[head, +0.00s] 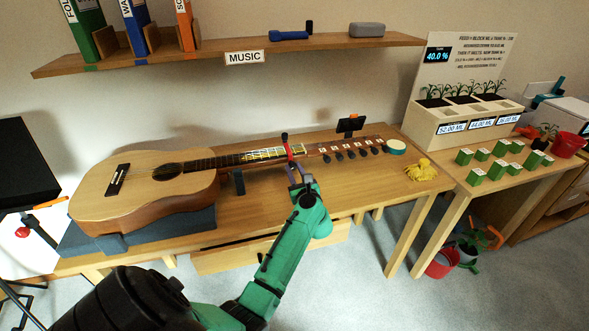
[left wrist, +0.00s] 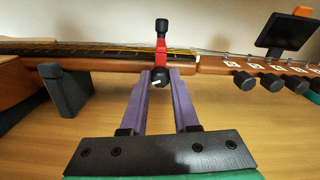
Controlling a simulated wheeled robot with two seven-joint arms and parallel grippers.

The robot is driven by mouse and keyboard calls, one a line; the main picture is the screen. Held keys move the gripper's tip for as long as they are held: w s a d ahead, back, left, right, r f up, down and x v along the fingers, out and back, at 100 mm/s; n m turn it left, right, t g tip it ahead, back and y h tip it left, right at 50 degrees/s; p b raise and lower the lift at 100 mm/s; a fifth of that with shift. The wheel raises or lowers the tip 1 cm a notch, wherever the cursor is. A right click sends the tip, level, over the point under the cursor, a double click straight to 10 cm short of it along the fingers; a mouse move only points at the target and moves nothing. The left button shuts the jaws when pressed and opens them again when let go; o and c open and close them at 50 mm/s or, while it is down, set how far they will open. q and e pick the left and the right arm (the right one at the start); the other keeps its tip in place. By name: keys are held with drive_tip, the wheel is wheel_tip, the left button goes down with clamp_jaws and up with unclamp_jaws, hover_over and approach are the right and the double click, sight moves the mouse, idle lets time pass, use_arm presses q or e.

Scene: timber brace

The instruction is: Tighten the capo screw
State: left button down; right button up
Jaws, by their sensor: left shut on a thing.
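The guitar (head: 150,192) lies on its back on the workbench, its neck pointing right. A red capo (head: 296,150) with a black upper end sits across the neck; it also shows in the left wrist view (left wrist: 161,48). Its black screw knob (left wrist: 160,78), with a white mark, hangs at the near side of the neck. My left gripper (head: 293,170) reaches in from the front. Its purple fingers (left wrist: 160,80) are shut on the screw knob, one on each side. The far side of the knob is hidden. My right gripper is not in view.
A dark neck support (left wrist: 65,90) stands left of the capo. Tuning pegs (head: 352,154) and a clip-on tuner (head: 351,125) are to the right. A round tin (head: 396,147) and a yellow cloth-like item (head: 421,170) lie at the bench's right end. A shelf (head: 230,56) hangs above.

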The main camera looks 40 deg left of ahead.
use_arm(q)
drive_tip(key=shift+m+p, duration=0.75)
drive_tip(key=shift+m, duration=0.45)
drive_tip(key=m+p, duration=0.2)
drive_tip(key=m, duration=0.1)
drive_tip(key=shift+m, duration=0.3)
drive_tip(key=m+p, duration=0.2)
drive_tip(key=m, duration=0.3)
drive_tip(key=shift+w+d+p, duration=0.1)
drive_tip(key=shift+p, duration=0.25)
drive_tip(key=m+p, duration=0.2)
drive_tip(key=m, duration=0.4)
drive_tip(key=shift+f, duration=0.1)
drive_tip(key=m+p, duration=0.1)
drive_tip(key=m, duration=0.4)
drive_tip(key=shift+f+m, duration=0.1)
drive_tip(key=shift+m, duration=0.2)
drive_tip(key=c, duration=0.7)
unclamp_jaws()
drive_tip(key=shift+w, duration=0.1)
drive_tip(key=shift+o, duration=0.2)
drive_tip(key=shift+f, duration=0.1)
